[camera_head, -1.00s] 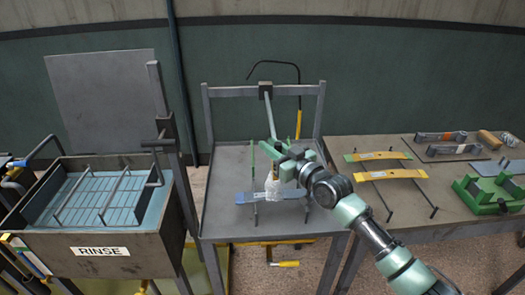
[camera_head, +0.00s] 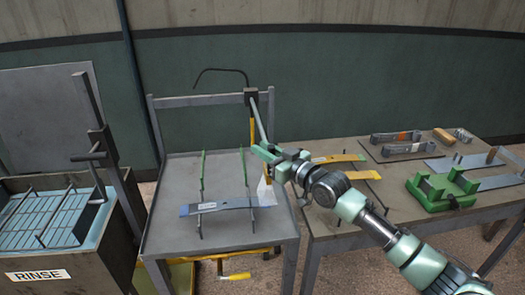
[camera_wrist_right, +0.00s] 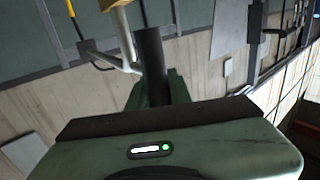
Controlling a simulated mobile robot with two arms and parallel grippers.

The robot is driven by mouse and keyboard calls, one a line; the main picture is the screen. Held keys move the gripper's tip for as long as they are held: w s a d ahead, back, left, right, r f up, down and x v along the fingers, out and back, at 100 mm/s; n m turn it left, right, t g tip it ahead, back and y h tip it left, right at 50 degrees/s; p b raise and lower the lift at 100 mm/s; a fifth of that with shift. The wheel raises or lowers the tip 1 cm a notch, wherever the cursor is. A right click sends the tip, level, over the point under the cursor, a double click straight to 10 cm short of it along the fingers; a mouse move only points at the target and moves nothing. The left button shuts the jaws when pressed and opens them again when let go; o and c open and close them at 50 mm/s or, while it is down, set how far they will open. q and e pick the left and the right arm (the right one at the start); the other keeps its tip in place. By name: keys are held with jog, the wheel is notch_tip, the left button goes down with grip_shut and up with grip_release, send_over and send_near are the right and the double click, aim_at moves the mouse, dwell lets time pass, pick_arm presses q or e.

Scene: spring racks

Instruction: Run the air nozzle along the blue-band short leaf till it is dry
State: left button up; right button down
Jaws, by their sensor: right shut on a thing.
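The blue-band short leaf (camera_head: 225,206) is a flat grey-blue strip lying across two thin rails on the middle table. Its left end shows blue; the right end is close to a pale cone of air. My right gripper (camera_head: 264,154) is shut on the air nozzle, which is mostly hidden by the jaws. The pale cone (camera_head: 265,191) points down from the jaws at the leaf's right end. I cannot tell from this view whether the leaf's surface is wet. The wrist view shows a dark cylinder (camera_wrist_right: 153,62) beyond my gripper body. My left gripper is not in view.
A boom post with a yellow hose (camera_head: 252,125) stands at the table's back. The rinse tank (camera_head: 95,255) is at left. The right table holds yellow-banded leaves (camera_head: 340,158), a green fixture (camera_head: 440,190) and small parts. The middle table's left side (camera_head: 170,175) is clear.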

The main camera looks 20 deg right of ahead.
jog(key=c, duration=1.3)
grip_release()
jog(key=shift+a, duration=0.1)
jog(key=b+v, duration=0.2)
jog(key=v, duration=0.5)
jog(key=shift+s, duration=0.35)
